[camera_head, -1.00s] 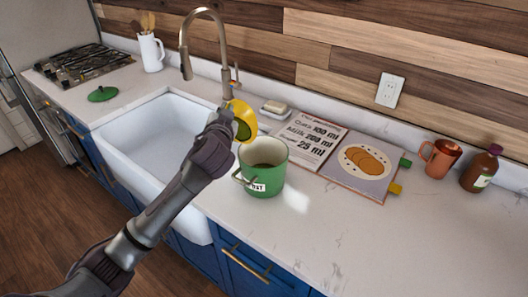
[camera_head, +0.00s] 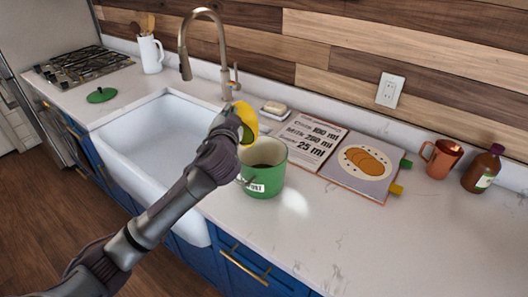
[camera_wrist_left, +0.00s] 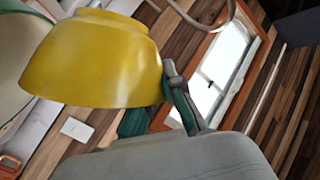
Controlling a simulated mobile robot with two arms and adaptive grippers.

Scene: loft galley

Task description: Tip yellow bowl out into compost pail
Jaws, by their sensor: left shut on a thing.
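The yellow bowl (camera_head: 249,115) is held up beside the faucet, tipped steeply on its side over the left rear edge of the compost pail. My left gripper (camera_head: 234,122) is shut on the bowl's rim. The bowl (camera_wrist_left: 95,62) fills the upper left of the left wrist view, its outside toward the camera, with a finger at its right edge. The green compost pail (camera_head: 272,182) stands upright on the counter, dark inside, its white label partly hidden by its handle. The bowl's contents are hard to make out. My right gripper is not in view.
The white sink (camera_head: 150,150) and faucet (camera_head: 184,60) are to the left and behind. A soap dish (camera_head: 274,113), an open recipe book (camera_head: 345,190), a copper mug (camera_head: 441,158) and a brown bottle (camera_head: 481,170) stand along the back. The front right counter is clear.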

